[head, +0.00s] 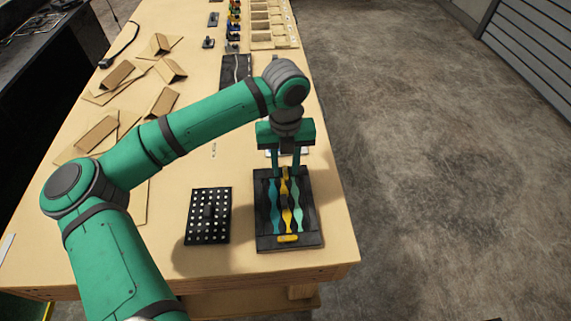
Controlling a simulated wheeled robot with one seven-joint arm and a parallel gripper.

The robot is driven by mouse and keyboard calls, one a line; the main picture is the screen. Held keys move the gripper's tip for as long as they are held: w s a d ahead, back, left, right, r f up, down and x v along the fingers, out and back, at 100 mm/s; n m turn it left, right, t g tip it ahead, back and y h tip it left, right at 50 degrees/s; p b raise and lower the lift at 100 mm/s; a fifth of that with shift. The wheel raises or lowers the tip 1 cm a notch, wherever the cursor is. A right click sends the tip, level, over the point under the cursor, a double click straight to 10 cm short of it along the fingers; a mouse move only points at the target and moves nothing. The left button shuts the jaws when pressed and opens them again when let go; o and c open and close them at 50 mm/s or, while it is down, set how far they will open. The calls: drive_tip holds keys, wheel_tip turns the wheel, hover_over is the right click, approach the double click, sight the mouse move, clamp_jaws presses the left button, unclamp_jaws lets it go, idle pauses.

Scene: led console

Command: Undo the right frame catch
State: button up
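A black frame (262,242) lies near the table's front right corner. Wavy strips run along it: a blue-teal strip (275,213), a yellow strip (287,212) and a light green strip (297,215). A yellow piece (288,238) sits across the near end of the frame, and yellow also shows at the far end. I cannot tell which part is the right frame catch. My gripper (285,174) points down over the far end of the frame. Its two fingers are apart, with the yellow far-end part showing between them. I cannot tell whether they touch anything.
A black plate with white dots and a knob (208,215) lies left of the frame. Folded cardboard pieces (120,75) lie on the left of the table (330,240). A wooden tray with compartments (270,25) stands at the back. The floor at right is clear.

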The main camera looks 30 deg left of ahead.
clamp_jaws()
drive_tip(key=shift+m, duration=0.3)
drive_tip(key=m, duration=0.6)
drive_tip(key=shift+a+r, duration=0.1)
drive_tip(key=shift+a, duration=0.2)
drive_tip(key=m, duration=0.5)
drive_tip(key=shift+a+m, duration=0.15)
drive_tip(key=shift+m, duration=0.15)
drive_tip(key=m, duration=0.5)
drive_tip(key=shift+w+a+m, duration=0.1)
drive_tip(key=shift+w+m, duration=0.05)
drive_tip(key=shift+m, duration=0.15)
unclamp_jaws()
